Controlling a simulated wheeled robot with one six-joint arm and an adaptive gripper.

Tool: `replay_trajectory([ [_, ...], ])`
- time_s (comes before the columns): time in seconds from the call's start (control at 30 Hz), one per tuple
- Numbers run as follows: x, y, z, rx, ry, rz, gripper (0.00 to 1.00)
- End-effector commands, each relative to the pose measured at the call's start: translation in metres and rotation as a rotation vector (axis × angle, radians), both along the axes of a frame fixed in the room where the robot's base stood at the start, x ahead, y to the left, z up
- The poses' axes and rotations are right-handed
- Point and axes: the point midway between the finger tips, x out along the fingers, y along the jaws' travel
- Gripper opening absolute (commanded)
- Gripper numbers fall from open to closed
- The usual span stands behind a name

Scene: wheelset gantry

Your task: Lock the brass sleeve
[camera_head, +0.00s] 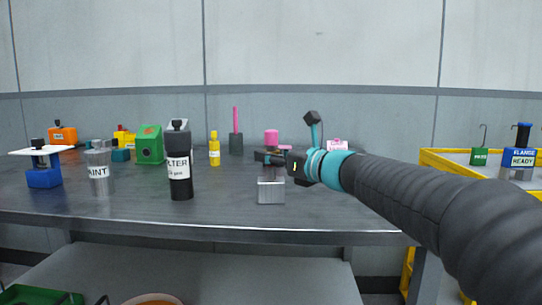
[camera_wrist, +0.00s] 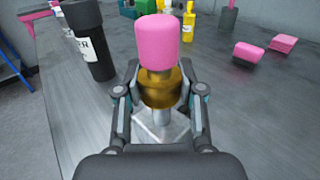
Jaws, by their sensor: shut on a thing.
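The brass sleeve (camera_wrist: 158,90) shows in the wrist view as a gold-coloured collar on an upright post. A pink cylinder (camera_wrist: 165,42) sits above it; it also shows in the head view (camera_head: 271,136). Below the sleeve is a silvery metal block (camera_wrist: 163,128), which stands on the table near its front edge in the head view (camera_head: 271,190). My gripper (camera_wrist: 159,82) is shut on the sleeve, one finger on each side. In the head view my gripper (camera_head: 269,157) reaches in from the right and hides the sleeve.
On the grey table (camera_head: 225,205), a black filter bottle (camera_head: 180,170), a paint can (camera_head: 99,170) and a blue clamp-like item (camera_head: 44,175) stand to the left. A yellow bottle (camera_head: 214,150) and green box (camera_head: 150,145) are behind. A yellow-edged cart (camera_head: 450,165) stands right.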

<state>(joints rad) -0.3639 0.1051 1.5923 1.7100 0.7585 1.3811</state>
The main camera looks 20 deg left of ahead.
Motion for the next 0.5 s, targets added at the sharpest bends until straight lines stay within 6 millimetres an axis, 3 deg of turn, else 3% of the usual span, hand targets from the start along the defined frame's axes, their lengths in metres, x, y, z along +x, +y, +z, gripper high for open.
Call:
replay_trajectory([
  [0.03, 0.0004, 0.0002, -0.0125, -0.002, 0.004, 0.000, 0.00],
  [0.1, 0.0004, 0.0002, -0.0176, -0.003, 0.004, 0.001, 0.00],
  [0.37, 0.0007, 0.0005, -0.0184, -0.006, 0.006, 0.001, 0.00],
  [0.4, 0.0008, 0.0004, -0.0187, -0.005, 0.007, 0.001, 0.43],
  [0.5, 0.0007, 0.0005, -0.0181, -0.005, 0.007, 0.001, 0.65],
])
